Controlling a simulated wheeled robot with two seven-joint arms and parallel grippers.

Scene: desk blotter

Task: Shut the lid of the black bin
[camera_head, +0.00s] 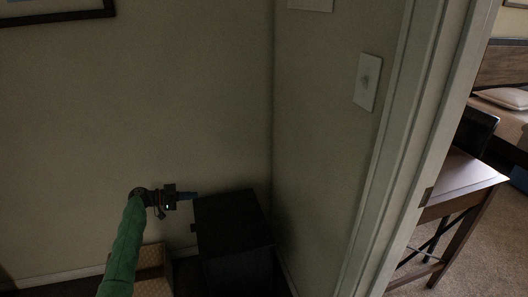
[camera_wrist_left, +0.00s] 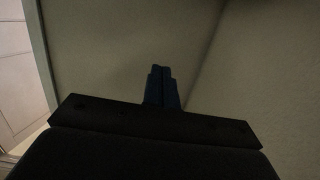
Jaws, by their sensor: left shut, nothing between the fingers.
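The black bin (camera_head: 238,272) stands in the corner between two walls, low in the head view. Its dark lid (camera_head: 232,222) lies over the top, and I see no open interior. I cannot tell whether the lid sits fully flush. My left gripper (camera_head: 194,195) is shut and empty, with its blue fingertips at the bin's far left corner, near the lid's edge. I cannot tell whether they touch it. In the wrist view the shut blue fingers (camera_wrist_left: 160,70) point toward the walls, and the bin cannot be made out. My right gripper is not in view.
A tan box (camera_head: 152,262) stands left of the bin, behind my left forearm. A light switch (camera_head: 367,82) is on the right wall. A door frame (camera_head: 420,130) opens to a room with a brown desk (camera_head: 460,180).

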